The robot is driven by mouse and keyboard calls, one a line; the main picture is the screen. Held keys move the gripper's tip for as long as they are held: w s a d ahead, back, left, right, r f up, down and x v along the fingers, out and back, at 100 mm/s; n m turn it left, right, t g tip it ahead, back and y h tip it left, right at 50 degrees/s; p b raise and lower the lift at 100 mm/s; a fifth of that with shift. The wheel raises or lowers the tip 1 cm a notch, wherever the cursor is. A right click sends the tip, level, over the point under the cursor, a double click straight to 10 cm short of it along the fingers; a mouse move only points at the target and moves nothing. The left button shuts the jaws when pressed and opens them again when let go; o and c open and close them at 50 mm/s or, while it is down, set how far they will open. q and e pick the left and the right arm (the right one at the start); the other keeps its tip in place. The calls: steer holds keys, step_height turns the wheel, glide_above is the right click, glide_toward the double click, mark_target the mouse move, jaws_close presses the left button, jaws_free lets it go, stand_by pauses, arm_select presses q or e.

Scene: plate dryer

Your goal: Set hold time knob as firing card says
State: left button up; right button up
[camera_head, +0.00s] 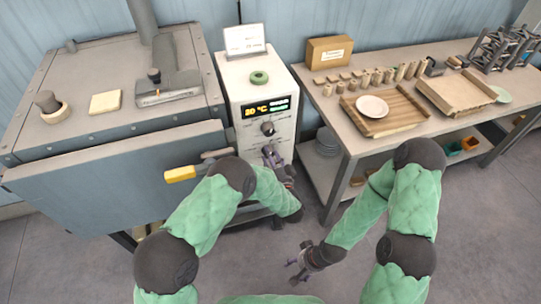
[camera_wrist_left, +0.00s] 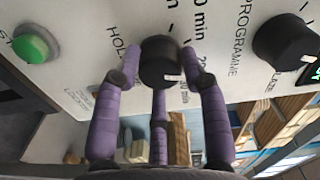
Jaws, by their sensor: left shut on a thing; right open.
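The white control box (camera_head: 285,88) has a lit display reading about 20 °C (camera_head: 268,108). The firing card (camera_head: 245,40) stands on its top; its writing is too small to read. My left gripper (camera_head: 269,152) is at the box's front, shut on the black hold time knob (camera_wrist_left: 158,52), with purple fingers around it in the left wrist view. The knob's white mark (camera_wrist_left: 172,77) points down and slightly right in that view, near a partly covered "min" label. The black programme knob (camera_head: 267,128) is above the gripper. My right gripper (camera_head: 293,270) is open and empty, low over the floor.
A green button (camera_wrist_left: 36,43) is on the same panel. A kiln-like grey chest (camera_head: 110,165) with a yellow handle (camera_head: 180,174) stands left. The workbench (camera_head: 345,125) at right carries wooden trays, a plate and small pieces.

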arm_select(q)
steer(key=shift+m, duration=0.6)
steer(key=o, duration=1.2)
steer(key=shift+c, duration=0.2)
steer(key=v, duration=0.7)
steer(key=shift+s, duration=0.2)
